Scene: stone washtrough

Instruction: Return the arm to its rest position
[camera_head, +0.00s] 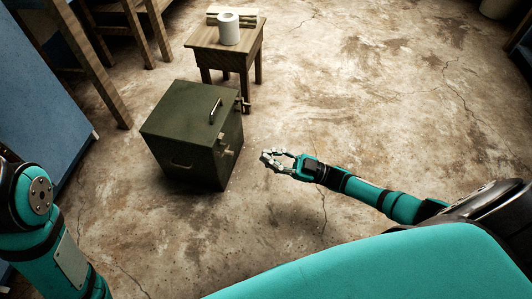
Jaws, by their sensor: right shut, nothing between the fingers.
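My right arm comes in from the right, and its gripper (269,160) is held out over the bare floor. The gripper is shut and empty. It is just to the right of a dark green metal box (180,125) in the picture, with a visible gap between them. Part of my left arm shows at the left edge, but its gripper is out of the picture.
The green box has a handle on its top and stands on the floor. Behind it is a small wooden stool (201,38) with a white mug or roll (229,27) on it. Wooden legs and a blue panel (40,110) stand at the left. The cracked floor (370,90) is clear on the right.

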